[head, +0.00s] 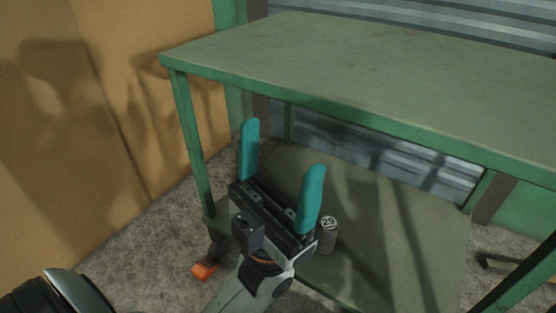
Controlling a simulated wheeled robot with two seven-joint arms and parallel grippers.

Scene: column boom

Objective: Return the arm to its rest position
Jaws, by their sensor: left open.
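My left gripper (281,175) is open and empty, its two teal fingers pointing up and away from me. It is in front of the green table's lower shelf (375,240), below the level of the table top. A small grey can (327,235) with a white mark stands on the lower shelf, just right of the gripper's right side and partly hidden by it. I cannot tell whether the two touch. My right gripper is not in view.
The green table top (360,75) is bare and overhangs the shelf. A green leg (190,140) stands left of the gripper. An orange piece (204,271) is near a dark caster at the lower left. Tan panels (90,110) and a corrugated wall (420,30) bound the space.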

